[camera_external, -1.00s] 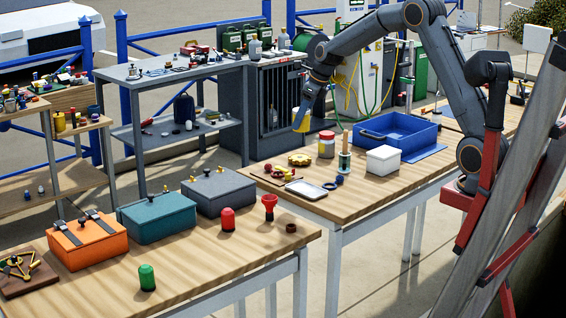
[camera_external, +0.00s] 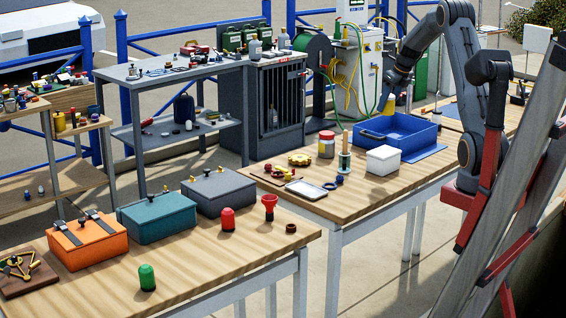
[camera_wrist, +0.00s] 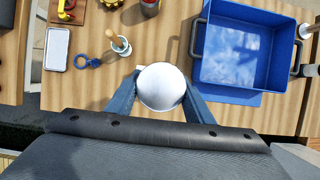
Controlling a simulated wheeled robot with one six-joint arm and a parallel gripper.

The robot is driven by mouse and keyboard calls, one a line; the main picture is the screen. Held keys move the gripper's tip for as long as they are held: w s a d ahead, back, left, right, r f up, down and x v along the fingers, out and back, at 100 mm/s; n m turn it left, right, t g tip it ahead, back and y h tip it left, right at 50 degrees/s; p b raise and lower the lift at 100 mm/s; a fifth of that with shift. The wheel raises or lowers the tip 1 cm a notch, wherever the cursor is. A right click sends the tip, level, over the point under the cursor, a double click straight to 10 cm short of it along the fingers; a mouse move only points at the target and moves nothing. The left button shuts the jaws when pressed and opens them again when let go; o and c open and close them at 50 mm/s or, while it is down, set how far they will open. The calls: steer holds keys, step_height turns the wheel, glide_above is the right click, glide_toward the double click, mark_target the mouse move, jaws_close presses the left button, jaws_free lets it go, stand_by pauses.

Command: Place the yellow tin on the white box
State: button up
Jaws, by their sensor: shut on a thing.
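My gripper (camera_external: 391,96) is shut on the yellow tin (camera_external: 389,105) and holds it well above the table. In the wrist view the tin (camera_wrist: 162,87) shows as a round, pale end between the two blue fingers. The white box (camera_external: 383,160) stands on the wooden table, in front of the blue crate (camera_external: 436,136). In the external view the tin appears above and behind the box. In the wrist view only a small white edge shows past the tin; the rest of the box seems hidden under it.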

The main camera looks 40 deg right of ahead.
mark_target(381, 150)
step_height(381, 150, down, 15)
steer(key=p, duration=0.2)
steer(key=shift+a+p, duration=0.1)
steer(key=shift+p, duration=0.25)
steer(key=shift+f, duration=0.2)
steer(key=o, duration=1.1)
